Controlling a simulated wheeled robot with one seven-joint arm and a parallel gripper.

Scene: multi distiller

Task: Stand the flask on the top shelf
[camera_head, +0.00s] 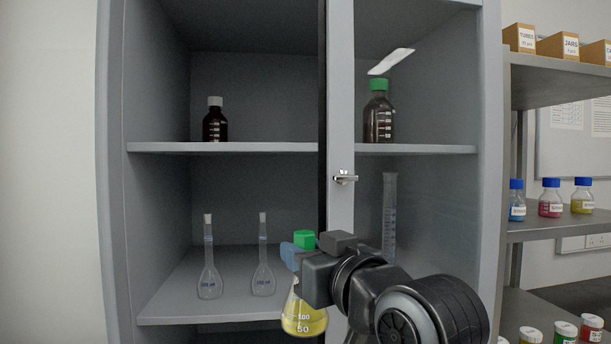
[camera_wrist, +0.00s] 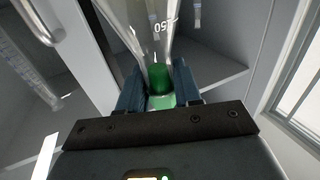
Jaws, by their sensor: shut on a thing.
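The flask (camera_head: 303,315) is conical clear glass with yellow liquid, white markings and a green cap (camera_head: 304,240). My gripper (camera_head: 301,254) is shut on it near its neck, just below the cap. The flask hangs upright in front of the cabinet, at about lower-shelf height. In the wrist view the green cap (camera_wrist: 159,78) sits between the blue fingertips (camera_wrist: 158,92), with clear glass above. The top shelf (camera_head: 250,147) is higher than my gripper. A brown bottle with a white cap (camera_head: 215,124) stands on its left part.
A door frame with a handle (camera_head: 344,178) stands upright just right of the open left half. A green-capped brown bottle (camera_head: 378,115) is behind glass on the right. Two volumetric flasks (camera_head: 209,265) stand on the lower shelf (camera_head: 190,307). Top-shelf room is free right of the white-capped bottle.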

